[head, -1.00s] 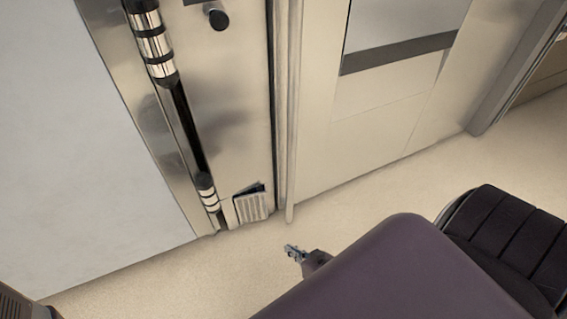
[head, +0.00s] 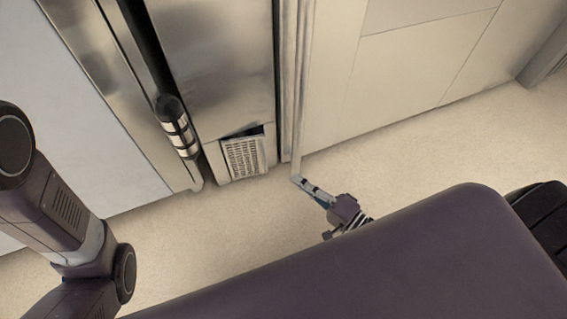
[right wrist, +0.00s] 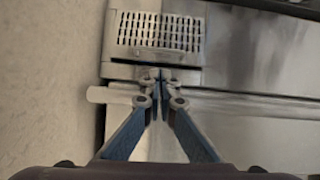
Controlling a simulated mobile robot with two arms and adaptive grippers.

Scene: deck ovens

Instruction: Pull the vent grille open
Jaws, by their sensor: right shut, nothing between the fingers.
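The vent grille (head: 244,158) is a small pale slotted panel low on the steel front, near the floor. A dark gap shows along its top edge in the head view, so it stands slightly tilted out. It also shows at the top of the right wrist view (right wrist: 160,32). My right gripper (head: 298,182) is to the right of the grille and in front of the steel front. In the right wrist view its blue fingers (right wrist: 160,75) are shut together and empty, their tips just below the grille in the picture. I cannot tell whether they touch it. My left gripper is out of view.
A dark vertical handle bar with bright rings (head: 178,130) stands left of the grille. A pale vertical post (head: 301,90) rises right of it, beside beige panels (head: 400,70). The floor (head: 215,225) in front is clear. My left arm shows at the left.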

